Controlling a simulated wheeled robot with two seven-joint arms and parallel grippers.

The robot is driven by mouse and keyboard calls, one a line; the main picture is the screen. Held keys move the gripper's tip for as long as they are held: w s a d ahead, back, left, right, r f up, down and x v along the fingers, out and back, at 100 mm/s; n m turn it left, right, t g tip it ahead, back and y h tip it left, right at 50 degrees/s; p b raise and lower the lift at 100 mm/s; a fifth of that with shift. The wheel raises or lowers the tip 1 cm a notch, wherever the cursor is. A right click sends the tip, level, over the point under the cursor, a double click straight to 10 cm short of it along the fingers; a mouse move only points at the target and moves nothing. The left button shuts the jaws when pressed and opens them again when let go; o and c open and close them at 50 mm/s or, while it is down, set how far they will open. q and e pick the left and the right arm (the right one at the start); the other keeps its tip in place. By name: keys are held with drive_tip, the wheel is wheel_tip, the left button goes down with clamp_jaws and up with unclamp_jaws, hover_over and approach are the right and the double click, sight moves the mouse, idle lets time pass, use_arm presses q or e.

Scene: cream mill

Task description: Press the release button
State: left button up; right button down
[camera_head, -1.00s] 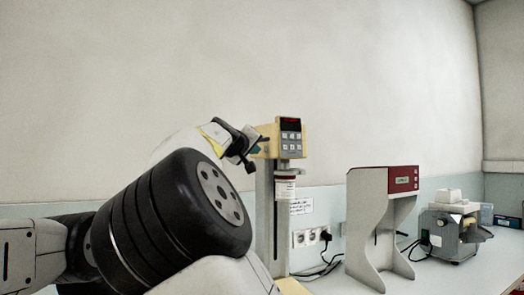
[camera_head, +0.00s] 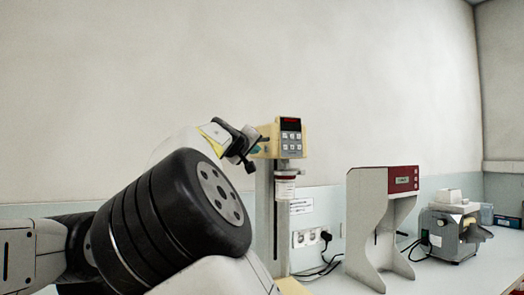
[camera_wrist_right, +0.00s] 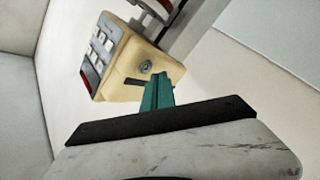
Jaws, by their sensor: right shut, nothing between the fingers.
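The cream mill's yellowish head (camera_head: 268,135) carries a dark panel with several light buttons and a red display (camera_head: 291,121). It stands on a tall grey column, with a white jar with a red band (camera_head: 285,186) below. In the right wrist view, the head (camera_wrist_right: 120,91) shows a small round metal button-like part (camera_wrist_right: 146,66) beside a dark slot (camera_wrist_right: 135,82). I cannot tell whether this is the release button. My right gripper (camera_head: 259,146) is at the head's left side. Its teal fingers (camera_wrist_right: 158,91) are shut and empty, close below the round part; contact is unclear. My left gripper is out of view.
A grey stand with a dark red top (camera_head: 390,180) is right of the mill. A grey machine (camera_head: 447,232) stands farther right on the bench. Sockets (camera_head: 311,238) and black cables lie behind. The wall above is bare.

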drive_tip(key=shift+d, duration=0.15)
idle(0.5)
drive_tip(key=shift+w+d, duration=0.2)
drive_tip(key=shift+d, duration=0.05)
drive_tip(key=shift+w+d, duration=0.1)
drive_tip(key=shift+d, duration=0.2)
idle(0.5)
drive_tip(key=shift+a, duration=0.1)
idle(0.4)
drive_tip(key=shift+s+a, duration=0.3)
drive_tip(key=shift+a, duration=0.25)
drive_tip(key=a, duration=0.1)
drive_tip(key=s+a, duration=0.1)
drive_tip(key=a, duration=0.1)
drive_tip(key=s+a, duration=0.1)
drive_tip(key=shift+a, duration=0.3)
idle(0.7)
